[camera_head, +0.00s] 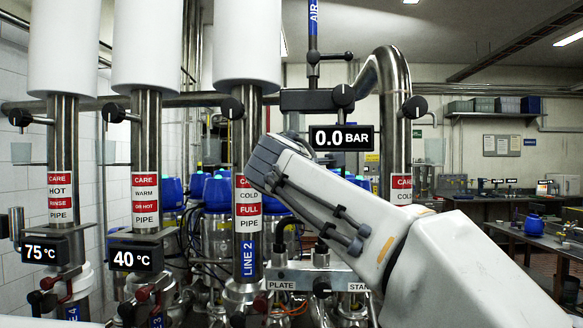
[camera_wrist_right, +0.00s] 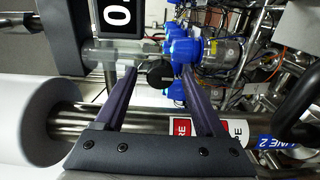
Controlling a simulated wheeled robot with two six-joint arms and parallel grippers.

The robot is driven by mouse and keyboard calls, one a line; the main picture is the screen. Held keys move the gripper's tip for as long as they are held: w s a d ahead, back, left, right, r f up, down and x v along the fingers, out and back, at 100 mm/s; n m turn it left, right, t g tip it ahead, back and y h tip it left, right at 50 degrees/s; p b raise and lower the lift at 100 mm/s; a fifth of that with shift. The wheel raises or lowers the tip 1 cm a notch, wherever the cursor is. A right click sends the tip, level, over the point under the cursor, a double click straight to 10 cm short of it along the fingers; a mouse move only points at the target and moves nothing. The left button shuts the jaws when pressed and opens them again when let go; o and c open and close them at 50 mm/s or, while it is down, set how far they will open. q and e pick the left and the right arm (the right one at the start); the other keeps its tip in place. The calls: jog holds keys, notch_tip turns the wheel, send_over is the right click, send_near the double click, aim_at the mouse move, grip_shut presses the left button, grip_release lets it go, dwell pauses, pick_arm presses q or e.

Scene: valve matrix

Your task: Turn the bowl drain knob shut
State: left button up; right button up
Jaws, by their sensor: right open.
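No label that I can read names the bowl drain knob, so I cannot tell for sure which knob it is. In the right wrist view a round black knob (camera_wrist_right: 160,75) shows between the fingertips of my right gripper (camera_wrist_right: 157,72). The fingers are spread apart, with a gap on both sides of the knob. How far the knob lies beyond the tips is unclear. In the head view my right arm reaches in from the right, in front of the LINE 2 pipe (camera_head: 248,257); its fingers are hidden there. My left gripper is out of view.
Steel pipes with white sleeves (camera_head: 247,40) stand close around my right arm. A pressure display (camera_head: 341,138) reads 0.0 BAR. Several other black knobs sit on the pipes, one at upper left (camera_head: 232,107). A label plate (camera_head: 322,278) is below my arm. Benches (camera_head: 530,240) stand far right.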

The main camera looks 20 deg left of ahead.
jog(key=b+v, duration=0.3)
jog(key=v, duration=0.6)
jog(key=shift+b, duration=0.4)
jog(key=shift+s, duration=0.1)
